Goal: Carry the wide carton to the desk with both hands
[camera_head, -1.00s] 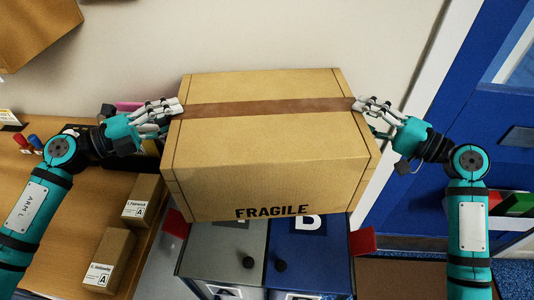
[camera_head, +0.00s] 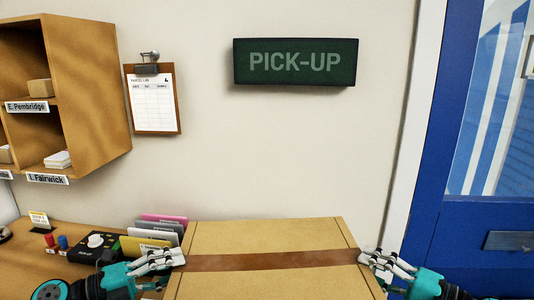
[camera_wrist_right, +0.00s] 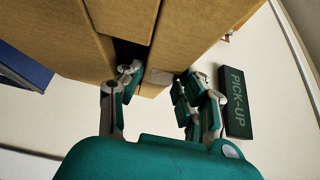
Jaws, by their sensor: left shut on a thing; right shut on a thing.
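The wide carton (camera_head: 270,238) is a brown box with a darker tape strip across its top. It sits at the bottom of the head view, and its lower part is cut off by the frame. My left gripper (camera_head: 172,259) is shut on its left edge. My right gripper (camera_head: 372,258) is shut on its right edge. In the right wrist view, the right gripper's fingers (camera_wrist_right: 160,85) are against the carton (camera_wrist_right: 75,35). The desk (camera_head: 30,272) is a wooden top at the lower left, partly hidden behind the carton and my left arm.
Colored folders (camera_head: 158,232), a black device with a white knob (camera_head: 96,243) and a small sign (camera_head: 39,220) stand on the desk. A wooden cubby shelf (camera_head: 90,75), a clipboard (camera_head: 153,100) and a PICK-UP sign (camera_head: 295,62) are on the wall. A blue door (camera_head: 450,215) is at right.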

